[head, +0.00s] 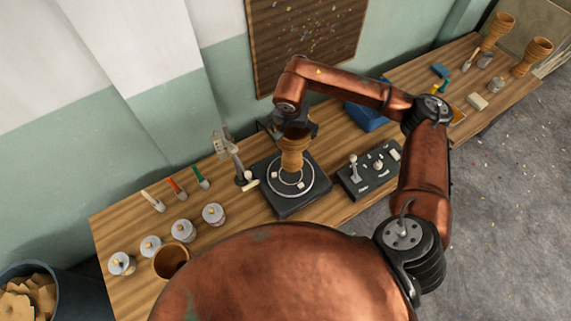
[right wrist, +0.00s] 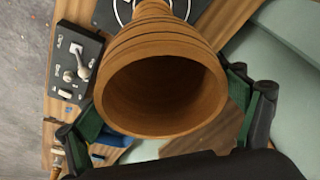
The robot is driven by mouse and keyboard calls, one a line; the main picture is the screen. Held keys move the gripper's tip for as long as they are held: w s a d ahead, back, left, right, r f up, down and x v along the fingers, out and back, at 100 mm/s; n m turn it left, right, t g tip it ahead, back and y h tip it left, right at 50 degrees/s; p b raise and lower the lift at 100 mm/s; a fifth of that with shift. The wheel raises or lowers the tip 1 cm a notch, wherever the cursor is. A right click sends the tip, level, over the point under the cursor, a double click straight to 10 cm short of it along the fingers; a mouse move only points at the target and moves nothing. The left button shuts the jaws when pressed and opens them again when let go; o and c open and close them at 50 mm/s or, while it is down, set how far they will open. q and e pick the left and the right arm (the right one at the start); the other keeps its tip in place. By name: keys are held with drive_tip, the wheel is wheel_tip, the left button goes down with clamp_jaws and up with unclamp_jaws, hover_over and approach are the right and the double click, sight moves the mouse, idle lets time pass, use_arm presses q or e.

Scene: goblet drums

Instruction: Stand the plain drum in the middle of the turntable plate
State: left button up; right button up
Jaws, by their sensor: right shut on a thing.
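The plain brown goblet drum (head: 292,158) is upright over the turntable plate, its narrow end down. In the right wrist view, I look into its wide open mouth (right wrist: 165,95). My right gripper (head: 296,132) is shut on the drum near its wide upper end, with green-padded fingers on both sides. The turntable plate (head: 306,186) is dark and round with a pale ring, on a black square base. The drum's lower end is near the plate's middle. I cannot tell whether it touches. My left gripper is not in view.
A control box (head: 369,171) with levers stands right of the turntable, and a small metal stand (head: 236,160) stands close on its left. Lidded tins and a brown cup (head: 171,262) are at the left. Other goblet drums (head: 497,31) stand at the far right.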

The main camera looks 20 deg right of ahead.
sight(292, 138)
drive_tip(key=shift+f, duration=0.4)
wheel_tip(292, 138, down, 5)
drive_tip(key=shift+a+r+p, duration=0.15)
drive_tip(key=shift+p, duration=0.35)
drive_tip(key=shift+w+f, duration=0.1)
drive_tip(key=shift+f, duration=0.15)
wheel_tip(292, 138, down, 3)
drive_tip(key=shift+r+p, duration=0.15)
drive_tip(key=shift+p, duration=0.15)
drive_tip(key=shift+f, duration=0.5)
drive_tip(key=o, duration=1.7)
drive_tip(key=shift+f, duration=0.2)
drive_tip(key=shift+c, duration=0.2)
drive_tip(key=shift+o, duration=1.4)
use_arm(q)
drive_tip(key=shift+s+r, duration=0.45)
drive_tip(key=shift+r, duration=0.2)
